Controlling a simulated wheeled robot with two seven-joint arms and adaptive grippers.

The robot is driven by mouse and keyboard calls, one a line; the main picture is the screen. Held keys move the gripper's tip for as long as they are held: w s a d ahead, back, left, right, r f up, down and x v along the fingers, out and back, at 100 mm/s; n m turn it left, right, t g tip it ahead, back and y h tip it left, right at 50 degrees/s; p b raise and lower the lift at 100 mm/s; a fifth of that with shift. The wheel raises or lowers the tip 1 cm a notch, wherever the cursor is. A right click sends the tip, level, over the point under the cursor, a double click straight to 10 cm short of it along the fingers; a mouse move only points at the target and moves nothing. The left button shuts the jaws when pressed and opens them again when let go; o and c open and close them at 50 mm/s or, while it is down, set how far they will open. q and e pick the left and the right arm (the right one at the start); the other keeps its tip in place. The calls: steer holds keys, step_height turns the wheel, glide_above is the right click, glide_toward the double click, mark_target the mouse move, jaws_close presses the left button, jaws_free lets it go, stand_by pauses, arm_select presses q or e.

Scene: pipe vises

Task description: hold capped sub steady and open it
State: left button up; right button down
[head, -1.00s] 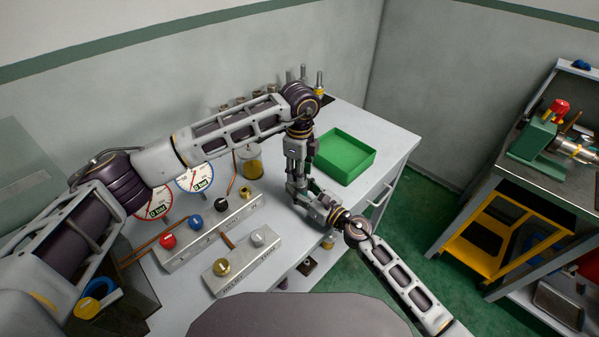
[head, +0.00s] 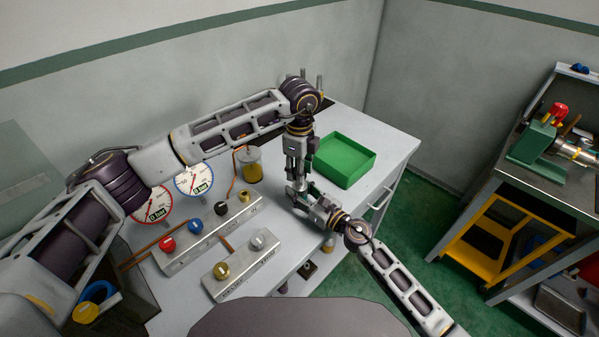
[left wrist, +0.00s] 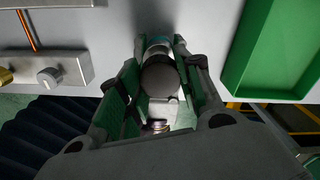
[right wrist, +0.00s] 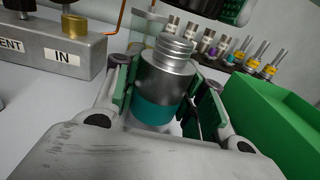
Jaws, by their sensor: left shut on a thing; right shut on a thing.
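The sub (right wrist: 166,75) is a silver cylinder with a teal band and a bare threaded upper end, upright in the right wrist view. My right gripper (right wrist: 165,105) is shut around its body; in the head view this gripper (head: 306,198) is by the bench's front edge. My left gripper (head: 299,171) points down from above it. In the left wrist view the left gripper (left wrist: 160,75) is shut on a dark round cap (left wrist: 160,80). The left fingertips show at the top of the right wrist view, above and apart from the threads. Fingers hide the cap's sides.
A green tray (head: 345,172) stands close to the right of the grippers. Several capped fittings (right wrist: 215,47) stand in a row behind. A valve block (head: 212,235) and a smaller block (head: 240,268) are to the left, with gauges (head: 194,178) behind.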

arm_select(q)
steer(key=shift+r, duration=1.4)
arm_select(e)
steer(key=c, duration=0.8)
jaws_free()
steer(key=shift+s, duration=0.1)
steer(key=shift+v, duration=5.9)
